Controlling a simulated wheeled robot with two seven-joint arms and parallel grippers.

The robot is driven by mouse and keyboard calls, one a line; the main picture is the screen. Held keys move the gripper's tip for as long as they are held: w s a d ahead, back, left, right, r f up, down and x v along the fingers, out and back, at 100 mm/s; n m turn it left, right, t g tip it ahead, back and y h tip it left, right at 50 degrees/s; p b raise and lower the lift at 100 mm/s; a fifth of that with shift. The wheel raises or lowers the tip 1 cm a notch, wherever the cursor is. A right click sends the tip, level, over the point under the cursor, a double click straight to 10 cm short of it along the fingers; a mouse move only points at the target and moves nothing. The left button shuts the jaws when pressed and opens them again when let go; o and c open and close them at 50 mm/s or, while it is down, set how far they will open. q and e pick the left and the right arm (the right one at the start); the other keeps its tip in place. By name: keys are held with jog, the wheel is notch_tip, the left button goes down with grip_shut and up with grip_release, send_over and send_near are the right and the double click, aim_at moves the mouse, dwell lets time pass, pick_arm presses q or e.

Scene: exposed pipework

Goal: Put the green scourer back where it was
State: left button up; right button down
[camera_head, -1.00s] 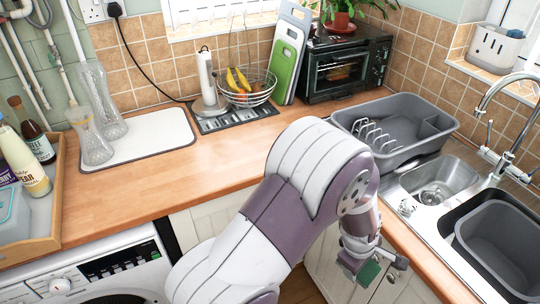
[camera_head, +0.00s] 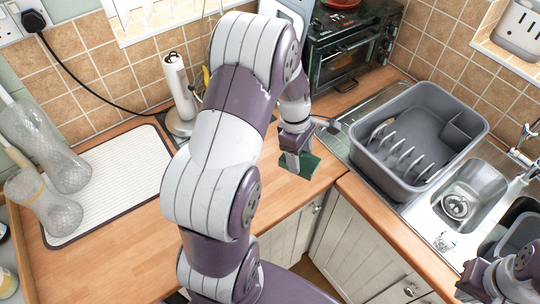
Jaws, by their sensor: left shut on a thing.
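The green scourer (camera_head: 308,168) is a small flat dark-green pad. My left gripper (camera_head: 296,158) is shut on it and partly covers it. The gripper and scourer appear over the wooden worktop (camera_head: 280,190) near its inner corner, left of the grey dish tub (camera_head: 394,182). I cannot tell how far above the worktop the scourer is. Part of my right arm and wrist (camera_head: 497,281) shows at the lower right edge; whether its jaws are open is not clear.
The sink (camera_head: 484,180) lies right of the tub. The toaster oven (camera_head: 352,45) stands at the back. Glass vases (camera_head: 60,155) and a white drying mat (camera_head: 105,183) are on the left. Worktop front-centre is clear.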

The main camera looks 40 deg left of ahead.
pick_arm(q)
jog(key=a+f, duration=0.1)
jog(key=s+a+f, duration=0.1)
jog(key=a, duration=0.1)
jog(key=s+a+f, duration=0.1)
jog(key=a, duration=0.1)
jog(key=shift+s+a+p, duration=0.1)
jog(key=shift+a+p, duration=0.1)
jog(key=shift+p, duration=0.2)
jog(key=shift+s+f, duration=0.1)
jog(key=shift+f, duration=0.2)
jog(key=f, duration=0.4)
jog(key=shift+a+p, duration=0.3)
jog(key=shift+p, duration=0.05)
jog(key=shift+d, duration=0.15)
jog(key=o, duration=1.2)
jog(key=shift+f, duration=0.1)
